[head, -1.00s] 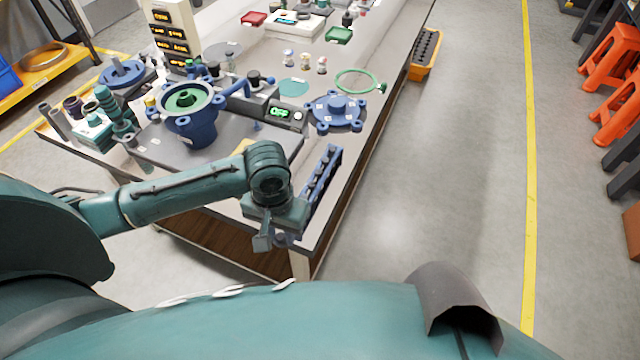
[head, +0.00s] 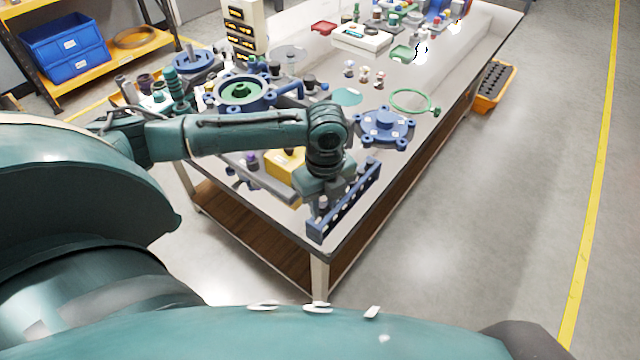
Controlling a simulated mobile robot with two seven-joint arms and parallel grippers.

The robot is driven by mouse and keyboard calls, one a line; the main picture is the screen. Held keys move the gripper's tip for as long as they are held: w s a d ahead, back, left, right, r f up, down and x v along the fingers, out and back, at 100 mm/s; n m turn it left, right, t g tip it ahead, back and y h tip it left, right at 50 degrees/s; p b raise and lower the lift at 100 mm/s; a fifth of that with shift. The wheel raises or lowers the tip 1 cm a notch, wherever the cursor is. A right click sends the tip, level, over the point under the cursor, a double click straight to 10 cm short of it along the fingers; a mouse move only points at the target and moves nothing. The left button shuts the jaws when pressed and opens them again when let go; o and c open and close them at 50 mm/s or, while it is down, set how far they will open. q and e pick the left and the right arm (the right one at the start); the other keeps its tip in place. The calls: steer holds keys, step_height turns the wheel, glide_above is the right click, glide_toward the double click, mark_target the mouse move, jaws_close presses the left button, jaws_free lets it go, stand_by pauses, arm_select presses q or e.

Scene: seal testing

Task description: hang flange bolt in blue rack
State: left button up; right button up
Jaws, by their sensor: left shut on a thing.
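The blue rack (head: 345,208) is a long blue bar with a row of dark holes, near the front right corner of the table in the head view. My left gripper (head: 318,202) is shut beside the rack's near end, on its left side. A small greyish bolt-like piece, seemingly the flange bolt (head: 323,203), shows at the fingertips. It is small and partly hidden, and I cannot tell whether it touches the rack. My left wrist covers part of the rack's left side. My right gripper is not in view.
A blue flanged cover (head: 384,126) lies behind the rack, with a green ring (head: 411,101) beyond it. A yellow block (head: 284,173) lies left of my wrist. A blue flanged housing (head: 240,92) stands farther left.

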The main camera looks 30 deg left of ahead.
arm_select(q)
steer(key=m, duration=0.2)
steer(key=w+a+r+m, duration=0.1)
steer(key=m, duration=0.1)
steer(key=shift+w+a, duration=0.1)
steer(key=f+m+b, duration=0.1)
steer(key=b, duration=0.1)
steer(key=f+m+b, duration=0.1)
steer(key=m+b, duration=0.1)
steer(key=a+f+m+b, duration=0.1)
steer(key=m+b, duration=0.1)
steer(key=shift+w+f, duration=0.15)
steer(key=shift+w, duration=0.25)
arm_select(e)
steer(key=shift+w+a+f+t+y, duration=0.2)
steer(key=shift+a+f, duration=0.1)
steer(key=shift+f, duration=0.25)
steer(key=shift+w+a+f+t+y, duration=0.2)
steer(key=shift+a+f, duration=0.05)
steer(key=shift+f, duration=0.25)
arm_select(q)
steer(key=shift+f, duration=0.2)
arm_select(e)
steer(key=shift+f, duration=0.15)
arm_select(q)
steer(key=shift+f, duration=0.8)
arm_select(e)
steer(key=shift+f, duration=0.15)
arm_select(q)
steer(key=shift+f, duration=0.15)
